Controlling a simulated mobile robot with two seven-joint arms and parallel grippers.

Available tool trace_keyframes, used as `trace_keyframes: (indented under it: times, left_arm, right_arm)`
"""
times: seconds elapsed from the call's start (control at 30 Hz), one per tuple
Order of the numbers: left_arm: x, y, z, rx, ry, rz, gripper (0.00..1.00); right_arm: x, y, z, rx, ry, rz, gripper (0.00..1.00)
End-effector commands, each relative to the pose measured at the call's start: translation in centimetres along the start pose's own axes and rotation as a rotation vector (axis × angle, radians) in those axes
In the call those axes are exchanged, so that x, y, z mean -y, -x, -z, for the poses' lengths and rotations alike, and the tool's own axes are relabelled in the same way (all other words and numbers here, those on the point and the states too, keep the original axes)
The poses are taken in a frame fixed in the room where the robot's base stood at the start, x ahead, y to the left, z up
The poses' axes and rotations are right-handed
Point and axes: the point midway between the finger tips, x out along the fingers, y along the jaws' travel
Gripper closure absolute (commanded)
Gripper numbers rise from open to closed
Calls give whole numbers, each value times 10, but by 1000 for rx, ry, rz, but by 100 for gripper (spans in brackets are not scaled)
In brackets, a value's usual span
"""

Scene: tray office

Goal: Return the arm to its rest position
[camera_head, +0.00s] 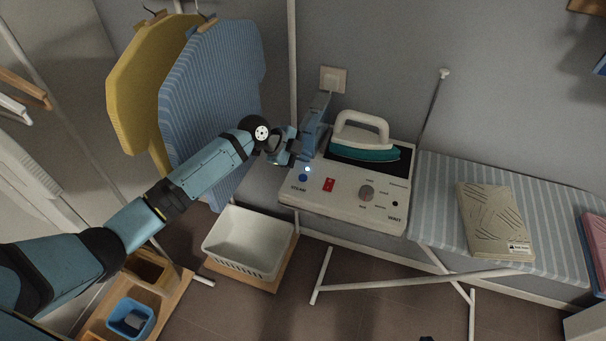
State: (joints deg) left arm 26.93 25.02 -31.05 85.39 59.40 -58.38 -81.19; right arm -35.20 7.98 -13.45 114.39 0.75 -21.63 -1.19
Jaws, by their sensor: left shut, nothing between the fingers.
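My left arm comes in from the left edge and reaches up to the middle of the view. Its gripper (304,147) is shut with nothing in it, at the left end of the steam station. The fingers are small here, and I cannot tell whether they touch the station. The steam station (345,199) is a white box with a red switch, a dark knob and a blue button. A white and teal iron (362,139) rests on its dark top plate. My right gripper does not show.
The striped ironing board (440,186) carries the station and a beige patterned packet (493,222). A white basket (249,242) stands below. A wooden caddy (168,304) holds a blue cup (130,318).

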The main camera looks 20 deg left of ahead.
Motion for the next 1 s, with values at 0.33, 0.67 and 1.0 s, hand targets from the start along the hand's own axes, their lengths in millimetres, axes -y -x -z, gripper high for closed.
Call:
trace_keyframes:
  times: [0.33, 0.67, 1.0]
  left_arm:
    - [0, -1, 0, 0, 0, 0, 100]
    - [-100, -5, 38, 46, 225, -70, 100]
    - [-245, 72, 71, 307, 824, -12, 100]
  right_arm:
    - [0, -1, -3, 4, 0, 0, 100]
    - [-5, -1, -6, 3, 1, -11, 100]
    - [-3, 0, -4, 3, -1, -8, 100]
